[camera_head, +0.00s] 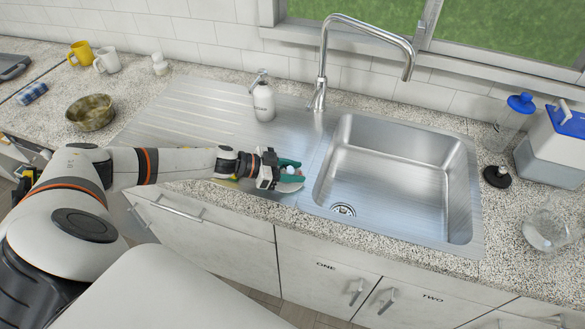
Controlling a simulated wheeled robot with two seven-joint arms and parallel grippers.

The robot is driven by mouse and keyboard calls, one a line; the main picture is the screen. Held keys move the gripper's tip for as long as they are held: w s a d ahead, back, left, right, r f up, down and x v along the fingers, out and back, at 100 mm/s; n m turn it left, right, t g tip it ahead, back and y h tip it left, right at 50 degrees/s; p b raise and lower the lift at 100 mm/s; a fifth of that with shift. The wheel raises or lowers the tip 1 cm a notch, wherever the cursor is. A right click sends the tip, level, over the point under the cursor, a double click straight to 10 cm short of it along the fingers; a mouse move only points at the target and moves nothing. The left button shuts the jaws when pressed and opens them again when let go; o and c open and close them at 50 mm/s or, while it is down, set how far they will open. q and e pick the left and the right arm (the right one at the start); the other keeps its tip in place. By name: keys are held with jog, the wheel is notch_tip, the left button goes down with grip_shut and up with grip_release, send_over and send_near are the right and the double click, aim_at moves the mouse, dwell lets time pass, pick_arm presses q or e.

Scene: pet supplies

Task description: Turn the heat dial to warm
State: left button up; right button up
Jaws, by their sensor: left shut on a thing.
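My left gripper (291,174) reaches in from the left over the steel drainboard, just left of the sink basin. Its green fingers are closed on a small whitish object (290,183), mostly hidden by the fingers, so I cannot tell what it is. I cannot make out a heat dial or a warm marking in this view. My right gripper is not in view.
The empty sink basin (400,180) lies right of my left gripper, with the faucet (322,70) behind. A soap dispenser (263,100) stands on the drainboard. A bowl (90,113) and mugs (107,61) are left; a blue-topped box (555,150) and glass jar (546,230) are right.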

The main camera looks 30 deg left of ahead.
pick_arm(q)
jog(key=shift+m+g+h+b, duration=0.35)
jog(key=shift+m+g+h, duration=0.35)
jog(key=shift+m+g, duration=0.15)
jog(key=shift+d+f+m+g+h+b, duration=0.1)
jog(key=shift+f+m+g+h+b, duration=0.05)
jog(key=shift+m+g+h+b, duration=0.6)
jog(key=m+g+b, duration=0.3)
jog(key=shift+s+d+m+g+h, duration=0.1)
jog(key=shift+s+m+g+h, duration=0.2)
jog(key=shift+g+h, duration=0.1)
jog(key=shift+s+m+g+b, duration=0.2)
jog(key=shift+m+g+b, duration=0.8)
jog(key=shift+g+b, duration=0.3)
jog(key=shift+r, duration=0.2)
jog(key=o, duration=1)
jog(key=shift+c, duration=0.2)
